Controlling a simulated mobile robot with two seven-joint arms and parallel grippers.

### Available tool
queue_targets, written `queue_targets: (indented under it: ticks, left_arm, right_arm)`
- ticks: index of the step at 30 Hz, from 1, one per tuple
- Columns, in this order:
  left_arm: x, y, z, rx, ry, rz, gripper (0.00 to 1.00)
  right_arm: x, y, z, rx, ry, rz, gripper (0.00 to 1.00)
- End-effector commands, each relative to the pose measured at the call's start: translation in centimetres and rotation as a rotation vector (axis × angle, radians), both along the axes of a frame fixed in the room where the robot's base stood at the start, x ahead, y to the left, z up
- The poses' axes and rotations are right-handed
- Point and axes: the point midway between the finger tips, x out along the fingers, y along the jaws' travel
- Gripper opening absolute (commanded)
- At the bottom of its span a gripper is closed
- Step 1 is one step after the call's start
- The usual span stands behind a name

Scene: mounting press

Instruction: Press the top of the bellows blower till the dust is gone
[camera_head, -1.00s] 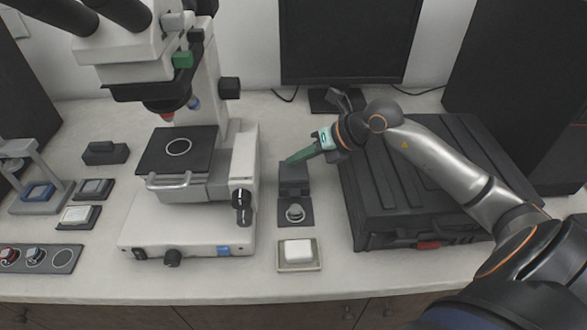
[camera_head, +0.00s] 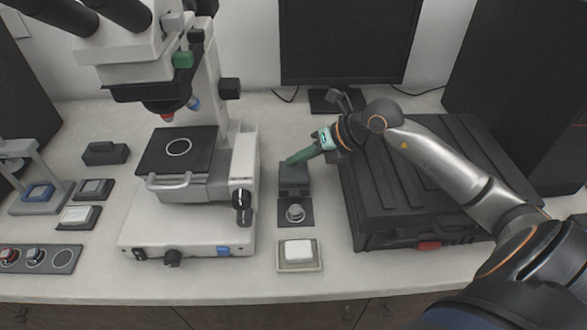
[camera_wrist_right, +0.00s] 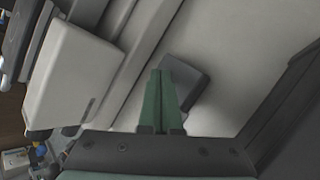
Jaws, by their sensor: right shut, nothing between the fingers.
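The bellows blower (camera_head: 294,178) is a dark grey block on the bench, right of the microscope. A small round metal piece (camera_head: 295,212) sits on a dark pad just in front of it. My right gripper (camera_head: 289,161) has its green fingers shut and empty. The fingertips are at the blower's top, seemingly touching it. In the right wrist view the shut fingers (camera_wrist_right: 157,75) cover part of the dark blower (camera_wrist_right: 190,82). Dust on the metal piece is too small to make out. My left gripper is not in view.
The microscope (camera_head: 190,205) stands close on the left. A black ribbed case (camera_head: 385,215) lies close on the right, under my right arm. A tray with a white block (camera_head: 298,250) is near the front edge. A monitor (camera_head: 345,45) stands behind.

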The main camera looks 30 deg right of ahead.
Motion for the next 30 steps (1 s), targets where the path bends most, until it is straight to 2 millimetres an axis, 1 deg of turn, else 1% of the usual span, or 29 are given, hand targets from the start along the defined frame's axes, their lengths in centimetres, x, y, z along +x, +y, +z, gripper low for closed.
queue_targets:
  ticks: [11,19,30]
  left_arm:
    - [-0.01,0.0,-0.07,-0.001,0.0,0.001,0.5]
    - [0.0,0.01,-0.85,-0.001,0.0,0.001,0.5]
    - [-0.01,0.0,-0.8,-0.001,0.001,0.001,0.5]
  right_arm:
    - [0.0,0.0,-0.08,0.0,0.0,0.0,0.0]
    - [-0.01,-0.01,-0.96,-0.001,0.0,-0.001,0.0]
    - [0.0,-0.01,-0.91,0.0,0.0,0.0,0.0]
